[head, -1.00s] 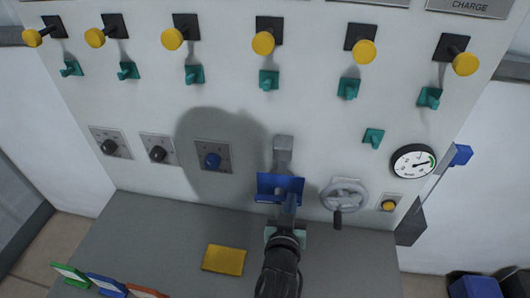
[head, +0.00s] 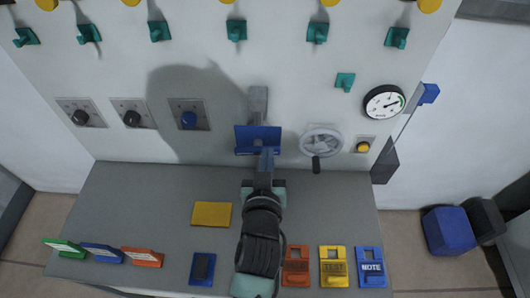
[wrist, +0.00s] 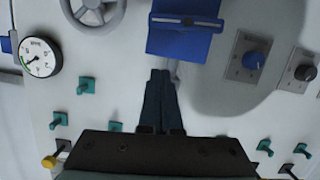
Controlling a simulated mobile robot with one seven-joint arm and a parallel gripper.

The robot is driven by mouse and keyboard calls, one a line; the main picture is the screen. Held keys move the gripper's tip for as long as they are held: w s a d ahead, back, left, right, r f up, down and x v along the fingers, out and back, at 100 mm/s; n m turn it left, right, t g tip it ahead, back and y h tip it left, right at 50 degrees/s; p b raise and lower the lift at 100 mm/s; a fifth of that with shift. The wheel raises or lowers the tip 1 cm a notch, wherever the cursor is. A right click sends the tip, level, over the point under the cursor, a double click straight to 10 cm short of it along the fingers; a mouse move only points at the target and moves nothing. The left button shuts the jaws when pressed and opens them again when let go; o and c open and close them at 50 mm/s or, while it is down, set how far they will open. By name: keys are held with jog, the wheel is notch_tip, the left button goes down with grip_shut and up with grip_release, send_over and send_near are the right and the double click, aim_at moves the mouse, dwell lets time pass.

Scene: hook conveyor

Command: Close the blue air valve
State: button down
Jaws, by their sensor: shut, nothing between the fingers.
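A wide blue plate-like handle (head: 258,139) is on a grey mount in the middle of the white panel. It also shows at the top of the wrist view (wrist: 185,35), with a slot and a grey round part on it. My gripper (head: 267,151) is at the lower edge of this blue part. Its fingers (wrist: 161,73) are closed together and empty, with tips just by the blue edge; whether they touch it I cannot tell. A small blue block (head: 429,92) projects from the panel's right side, beside the gauge. Which blue part is the air valve is not labelled.
A blue knob (head: 188,119) is left of my gripper; a grey handwheel (head: 321,142), a yellow button (head: 363,147) and a gauge (head: 384,102) are right. Teal hooks (head: 236,30) line the panel above. The grey shelf (head: 140,207) holds a yellow pad (head: 212,214) and several coloured tags.

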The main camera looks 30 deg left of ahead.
jog(key=shift+b+v, duration=0.35)
jog(key=shift+v, duration=1.7)
jog(key=shift+a, duration=0.1)
